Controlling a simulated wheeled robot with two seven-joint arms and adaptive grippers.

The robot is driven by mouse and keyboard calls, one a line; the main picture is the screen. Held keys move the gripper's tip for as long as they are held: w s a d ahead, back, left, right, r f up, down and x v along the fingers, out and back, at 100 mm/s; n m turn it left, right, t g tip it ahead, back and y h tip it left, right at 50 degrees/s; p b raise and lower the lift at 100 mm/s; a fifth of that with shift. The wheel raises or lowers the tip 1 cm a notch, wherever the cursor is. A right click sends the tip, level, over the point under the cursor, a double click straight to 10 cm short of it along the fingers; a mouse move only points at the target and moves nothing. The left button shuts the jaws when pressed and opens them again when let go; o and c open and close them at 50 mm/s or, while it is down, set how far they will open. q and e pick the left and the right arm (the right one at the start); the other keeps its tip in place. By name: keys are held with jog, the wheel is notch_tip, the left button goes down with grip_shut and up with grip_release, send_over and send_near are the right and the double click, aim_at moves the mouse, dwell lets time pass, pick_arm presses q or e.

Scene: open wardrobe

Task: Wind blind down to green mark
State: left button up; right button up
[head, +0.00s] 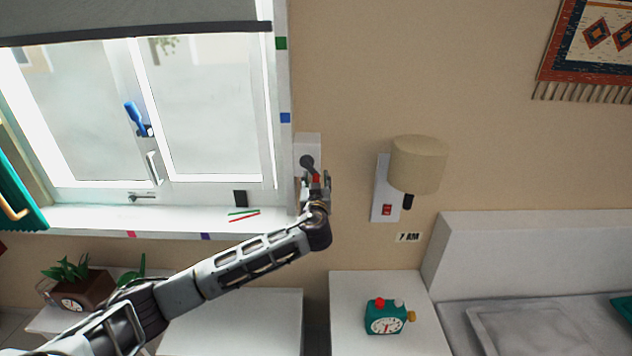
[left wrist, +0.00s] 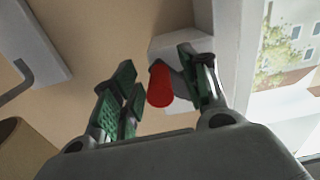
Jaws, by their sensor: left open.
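The grey blind (head: 130,12) hangs across the top of the window. Its dark bottom bar (head: 150,32) ends at the right a little above the green mark (head: 281,43) on the window frame. The winder, a grey crank (head: 307,162) with a red handle (head: 316,179), is on the wall right of the window. My left gripper (head: 317,182) is at the handle. In the left wrist view the red handle (left wrist: 160,86) is between the open fingers, nearer the right one; I cannot tell whether they touch. My right gripper is out of view.
A blue mark (head: 285,118) is lower on the frame. A wall lamp (head: 418,163) with a red switch (head: 387,210) is right of the winder. Pencils (head: 244,215) lie on the sill. A teal clock (head: 385,316) stands on the bedside cabinet (head: 350,290).

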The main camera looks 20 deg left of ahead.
pick_arm(q)
grip_shut()
jog(key=shift+f, duration=0.15)
dwell(0.4)
jog(key=shift+s+f+m+b, duration=0.1)
jog(key=shift+f+m+b, duration=0.25)
jog(key=shift+b, duration=1.25)
jog(key=shift+a+m+b, duration=0.3)
jog(key=shift+m+b, duration=0.35)
jog(key=shift+b, duration=0.6)
jog(key=shift+s+a+f+m, duration=0.1)
jog(key=shift+a+m, duration=0.2)
jog(key=shift+m, duration=0.4)
